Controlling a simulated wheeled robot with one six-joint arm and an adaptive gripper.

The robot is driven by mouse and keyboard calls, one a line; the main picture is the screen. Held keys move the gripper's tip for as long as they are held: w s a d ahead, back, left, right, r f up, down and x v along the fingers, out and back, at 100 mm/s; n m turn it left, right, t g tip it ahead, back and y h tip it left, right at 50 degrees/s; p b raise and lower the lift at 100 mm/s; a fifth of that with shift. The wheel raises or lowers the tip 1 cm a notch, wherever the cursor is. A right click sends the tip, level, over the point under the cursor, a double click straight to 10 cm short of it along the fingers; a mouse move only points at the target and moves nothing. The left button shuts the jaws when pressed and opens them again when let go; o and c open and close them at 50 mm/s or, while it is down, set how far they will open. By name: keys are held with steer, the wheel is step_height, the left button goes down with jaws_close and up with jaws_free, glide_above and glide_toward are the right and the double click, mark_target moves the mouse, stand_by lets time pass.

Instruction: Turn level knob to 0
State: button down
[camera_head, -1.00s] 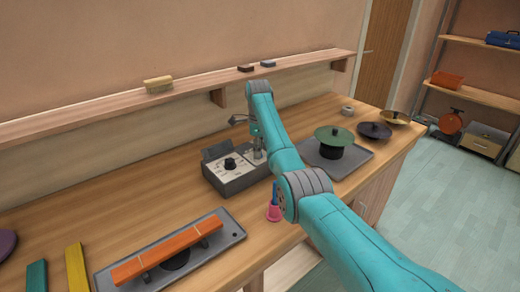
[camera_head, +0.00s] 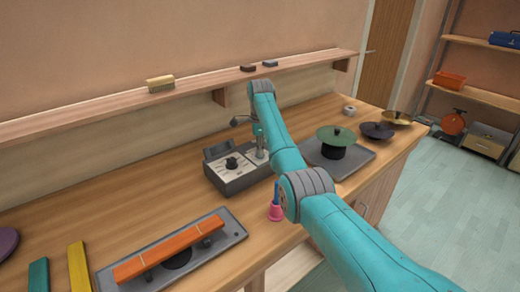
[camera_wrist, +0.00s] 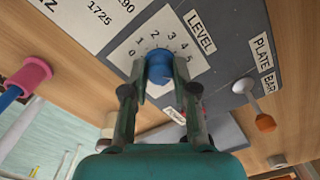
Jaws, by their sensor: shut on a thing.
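The level knob (camera_wrist: 159,64) is a blue round knob on a white dial plate (camera_wrist: 133,48) marked 0 to 5 and labelled LEVEL. In the wrist view the fingers of my gripper (camera_wrist: 159,78) stand on either side of the knob and are shut on it. I cannot make out where the knob's pointer is. The grey control box (camera_head: 228,184) carrying the dial sits on the workbench in the head view. There my arm hides the level knob, while a black knob (camera_head: 231,163) on the box's left dial shows.
A lever with an orange tip (camera_wrist: 265,122) stands beside the PLATE and BAR labels. A pink cup-like thing (camera_head: 275,212) is close in front of the box. An orange bar (camera_head: 165,252) on a grey tray lies left, and a green disc (camera_head: 335,135) stands right.

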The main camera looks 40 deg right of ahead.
steer(key=n, duration=1.2)
steer(key=shift+n, duration=0.3)
steer(key=n, duration=0.4)
steer(key=shift+n, duration=0.3)
steer(key=n, duration=0.4)
steer(key=shift+n, duration=0.3)
steer(key=n, duration=0.8)
steer(key=shift+n, duration=2.2)
